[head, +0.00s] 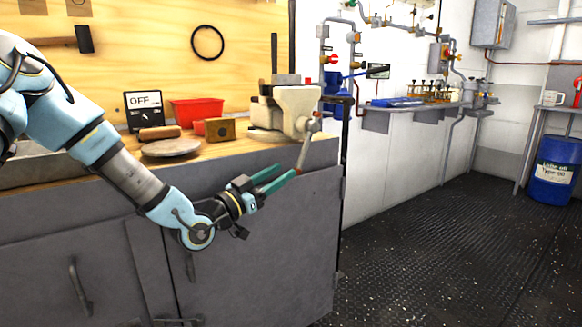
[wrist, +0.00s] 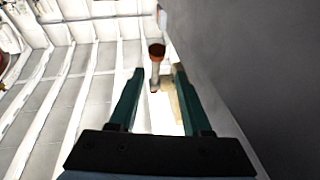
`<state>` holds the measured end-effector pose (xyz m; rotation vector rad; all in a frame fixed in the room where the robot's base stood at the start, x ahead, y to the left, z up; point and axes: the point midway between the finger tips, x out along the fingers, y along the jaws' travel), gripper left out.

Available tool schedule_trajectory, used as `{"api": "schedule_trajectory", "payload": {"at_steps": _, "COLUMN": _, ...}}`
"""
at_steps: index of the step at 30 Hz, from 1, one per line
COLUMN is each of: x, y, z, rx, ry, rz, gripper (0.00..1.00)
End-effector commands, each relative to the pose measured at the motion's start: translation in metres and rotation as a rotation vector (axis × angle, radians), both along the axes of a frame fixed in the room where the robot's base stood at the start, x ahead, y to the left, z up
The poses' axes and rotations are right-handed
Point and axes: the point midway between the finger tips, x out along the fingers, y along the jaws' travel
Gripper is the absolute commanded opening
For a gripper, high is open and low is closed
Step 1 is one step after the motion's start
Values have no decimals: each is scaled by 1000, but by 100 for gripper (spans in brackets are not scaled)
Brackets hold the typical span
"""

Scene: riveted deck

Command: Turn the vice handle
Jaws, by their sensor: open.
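The cream and grey vice (head: 296,102) is mounted at the right end of the workbench. Its handle (head: 305,148) is a thin metal bar that hangs down and slightly left from the screw at the vice's front. My gripper (head: 288,172) has green fingers and is open at the bar's lower end. In the wrist view the handle (wrist: 155,68) shows between and just beyond the fingertips of my gripper (wrist: 158,72), with a reddish-brown end knob. I cannot tell whether a finger touches it.
The grey cabinet front (head: 262,255) is close behind my gripper. A red bin (head: 197,111), a round disc (head: 170,148) and a brown block (head: 220,129) lie on the bench (head: 225,151). The dark deck floor (head: 430,260) to the right is clear.

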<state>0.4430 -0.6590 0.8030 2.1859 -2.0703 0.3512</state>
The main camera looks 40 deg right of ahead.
Motion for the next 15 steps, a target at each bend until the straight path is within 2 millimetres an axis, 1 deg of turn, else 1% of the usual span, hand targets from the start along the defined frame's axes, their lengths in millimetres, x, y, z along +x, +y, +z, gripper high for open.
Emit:
{"api": "schedule_trajectory", "payload": {"at_steps": 3, "x": 0, "y": 6, "z": -1, "rx": -1, "ry": 0, "rz": 0, "gripper": 48}}
{"api": "schedule_trajectory", "payload": {"at_steps": 11, "x": -1, "y": 7, "z": -1, "rx": -1, "ry": 0, "rz": -1, "gripper": 48}}
{"api": "schedule_trajectory", "payload": {"at_steps": 15, "x": 0, "y": 8, "z": 1, "rx": -4, "ry": 0, "rz": 0, "gripper": 33}}
